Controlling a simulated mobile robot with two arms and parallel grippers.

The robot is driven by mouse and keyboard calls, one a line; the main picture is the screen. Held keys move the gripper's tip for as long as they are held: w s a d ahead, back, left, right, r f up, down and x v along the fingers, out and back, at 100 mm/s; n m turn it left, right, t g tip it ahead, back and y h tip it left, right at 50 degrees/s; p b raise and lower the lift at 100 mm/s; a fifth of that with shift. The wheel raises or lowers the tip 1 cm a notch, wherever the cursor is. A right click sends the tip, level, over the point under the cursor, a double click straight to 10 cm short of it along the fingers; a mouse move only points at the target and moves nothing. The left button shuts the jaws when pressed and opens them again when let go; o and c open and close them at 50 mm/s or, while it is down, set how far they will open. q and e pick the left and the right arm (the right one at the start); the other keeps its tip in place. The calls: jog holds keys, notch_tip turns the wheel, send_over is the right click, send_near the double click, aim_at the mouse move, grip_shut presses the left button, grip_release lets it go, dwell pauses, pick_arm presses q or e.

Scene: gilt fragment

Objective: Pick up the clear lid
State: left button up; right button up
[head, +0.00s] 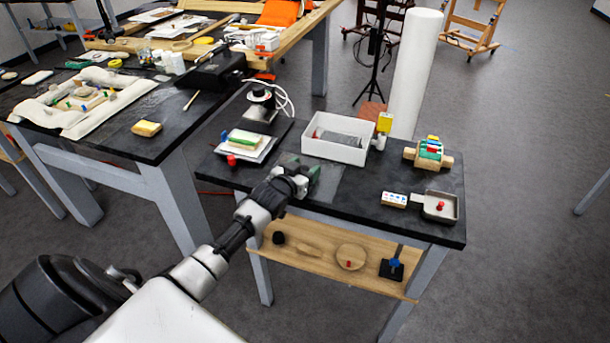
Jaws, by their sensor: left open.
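A faint, greyish see-through sheet (328,184), which looks like the clear lid, lies flat on the black top of the small table, in front of the white box. Its left part is hidden by my left gripper, and its edges are hard to make out. My left gripper (308,174) reaches in from the lower left and is open at the left side of the lid, low over the table. I cannot tell whether its fingers touch the lid. My right gripper is not in view.
A white open box (338,152) stands behind the lid. A stacked pad (246,143) is to the left. A wooden block with coloured pieces (429,153) and a small grey pan (441,206) are to the right. A wooden shelf (325,262) with several objects is below.

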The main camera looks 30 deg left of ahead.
pick_arm(q)
jog(key=shift+w, duration=0.1)
jog(key=c, duration=1)
jog(key=shift+r, duration=0.1)
